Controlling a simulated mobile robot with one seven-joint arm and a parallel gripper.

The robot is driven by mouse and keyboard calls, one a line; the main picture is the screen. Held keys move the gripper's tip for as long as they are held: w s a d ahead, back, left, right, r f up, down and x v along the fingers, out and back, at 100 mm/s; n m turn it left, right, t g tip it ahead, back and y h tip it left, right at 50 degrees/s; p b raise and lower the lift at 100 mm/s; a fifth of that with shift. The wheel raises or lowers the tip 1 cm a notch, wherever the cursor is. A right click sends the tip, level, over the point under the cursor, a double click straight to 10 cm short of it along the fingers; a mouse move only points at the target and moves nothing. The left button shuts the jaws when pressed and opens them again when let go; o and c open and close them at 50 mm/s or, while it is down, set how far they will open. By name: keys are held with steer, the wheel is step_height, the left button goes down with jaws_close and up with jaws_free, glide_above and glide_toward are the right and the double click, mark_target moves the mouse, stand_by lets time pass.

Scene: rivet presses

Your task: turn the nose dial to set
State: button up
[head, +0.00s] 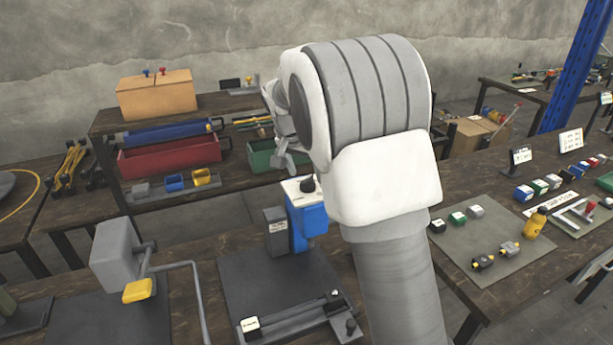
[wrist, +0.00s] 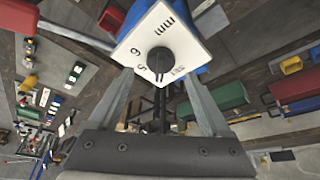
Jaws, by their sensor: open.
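The nose dial is a round black knob (wrist: 160,60) on a white plate (wrist: 150,28) with printed marks, among them "mm", "5" and "6". In the head view the dial (head: 307,185) sits on the white top of a blue press head (head: 311,220). My gripper (wrist: 158,80) is open, its two fingers spread on either side below the knob in the wrist view, with no contact visible. In the head view my gripper (head: 287,158) is above and left of the dial, partly hidden by my arm. The knob's exact setting is too small to read.
A grey press with a yellow block (head: 137,291) stands at left. A black rail fixture (head: 292,316) lies in front of the blue press. Red bin (head: 170,156) and green bin (head: 262,156) are on the rear bench. A mat (head: 458,262) with small parts lies at right.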

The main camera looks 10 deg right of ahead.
steer(key=shift+x, duration=1.05)
jaws_close()
steer(key=shift+f+n, duration=0.1)
steer(key=shift+n, duration=0.2)
steer(key=n+y, duration=0.1)
steer(key=n, duration=0.1)
steer(key=n+b, duration=0.1)
steer(key=n, duration=0.1)
steer(key=shift+d+n+t+y, duration=0.2)
steer(key=shift+n+t+y, duration=0.1)
steer(key=shift+t+y, duration=0.1)
steer(key=n+y, duration=0.1)
steer(key=n, duration=0.3)
steer(key=shift+n+y, duration=0.3)
steer(key=shift+y, duration=0.1)
